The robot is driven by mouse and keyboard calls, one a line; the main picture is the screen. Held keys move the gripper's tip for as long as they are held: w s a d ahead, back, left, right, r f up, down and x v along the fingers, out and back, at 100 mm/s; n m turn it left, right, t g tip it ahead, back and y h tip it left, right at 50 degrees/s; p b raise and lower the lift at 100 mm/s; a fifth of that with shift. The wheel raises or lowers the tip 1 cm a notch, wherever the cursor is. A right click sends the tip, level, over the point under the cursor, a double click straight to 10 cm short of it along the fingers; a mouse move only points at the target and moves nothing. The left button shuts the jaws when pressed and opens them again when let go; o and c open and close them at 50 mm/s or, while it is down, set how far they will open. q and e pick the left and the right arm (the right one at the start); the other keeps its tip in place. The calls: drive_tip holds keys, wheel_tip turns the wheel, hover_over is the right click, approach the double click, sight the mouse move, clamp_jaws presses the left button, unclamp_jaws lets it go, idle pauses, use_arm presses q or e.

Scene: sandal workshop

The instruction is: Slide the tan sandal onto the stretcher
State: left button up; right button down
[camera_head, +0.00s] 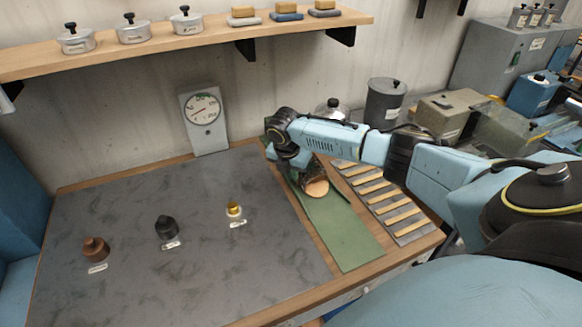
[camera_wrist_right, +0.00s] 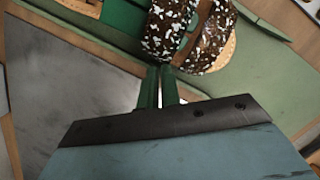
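My right gripper (camera_head: 290,165) reaches over the green strip on the bench. In the right wrist view its two green fingers (camera_wrist_right: 160,72) are close together, with a narrow gap. Their tips are at the lower edge of a speckled brown, black and white piece (camera_wrist_right: 205,50); I cannot tell whether they touch it. A tan edge (camera_wrist_right: 228,52), seemingly a sandal sole, shows beside the speckled piece. In the head view a rounded tan end (camera_head: 317,188) shows just right of my gripper, over the green strip. The arm hides much there, and I cannot clearly pick out the stretcher. My left gripper is out of view.
The green strip (camera_head: 340,230) lies between a grey mat (camera_head: 190,265) and a slatted rack (camera_head: 385,205). Brown (camera_head: 96,248), black (camera_head: 168,226) and brass (camera_head: 234,209) knobs stand on the mat. A dial gauge (camera_head: 204,115) stands behind; a wooden shelf (camera_head: 215,40) hangs above.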

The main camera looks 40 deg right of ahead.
sight(287, 194)
drive_tip(key=a+p, duration=0.2)
drive_tip(key=s+a+p, duration=0.1)
drive_tip(key=shift+r, duration=0.25)
drive_tip(key=v, duration=0.9)
drive_tip(key=shift+s+a+r, duration=0.25)
drive_tip(key=shift+s+a, duration=0.1)
drive_tip(key=shift+a, duration=0.1)
